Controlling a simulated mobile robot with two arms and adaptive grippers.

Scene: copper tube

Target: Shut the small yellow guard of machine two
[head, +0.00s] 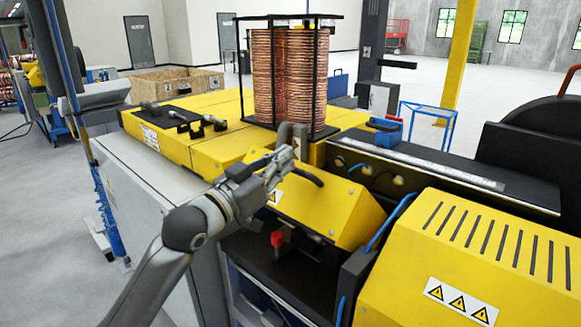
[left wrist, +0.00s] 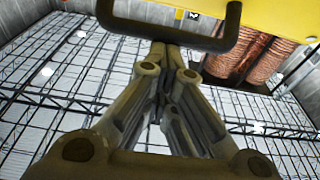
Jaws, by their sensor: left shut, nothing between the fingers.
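The small yellow guard (head: 335,212) is in the middle of the head view, its sloping front bearing a warning sticker. A dark opening with a red part shows below its lower edge. A black bar handle (head: 308,178) stands out from its upper left part. My left gripper (head: 287,157) is shut and empty, by the handle at the guard's upper left. In the left wrist view, the shut fingertips (left wrist: 165,48) overlap the black handle (left wrist: 232,30), with yellow panel (left wrist: 265,12) behind. I cannot tell whether they touch it. My right gripper is out of view.
A larger slotted yellow cover (head: 480,255) stands at the right. A black rack of copper tube coils (head: 285,80) stands on the yellow machine top behind. A blue hose (head: 390,222) runs between guard and cover. Open grey floor (head: 50,230) lies at the left.

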